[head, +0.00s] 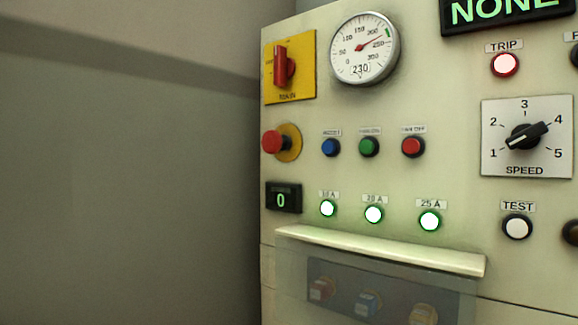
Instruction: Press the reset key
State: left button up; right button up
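A blue round button (330,147) sits on the cream control panel (440,190), with a small label above it that seems to read RESET, though it is blurred. It is the leftmost of a row with a green button (369,146) and a red button (412,146). Nothing covers the blue button. Neither of my grippers is in the head view.
A red mushroom button (272,141) projects left of the row, below a red MAIN switch (284,66). A ledge (380,250) juts out below the lit lamps, over a clear cover with several coloured parts behind it. A grey wall (120,180) fills the left.

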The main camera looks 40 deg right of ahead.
aim_at(328, 147)
jog(key=k, duration=1)
jog(key=u, duration=0.45)
jog(key=i, duration=1.05)
jog(key=z, duration=2.05)
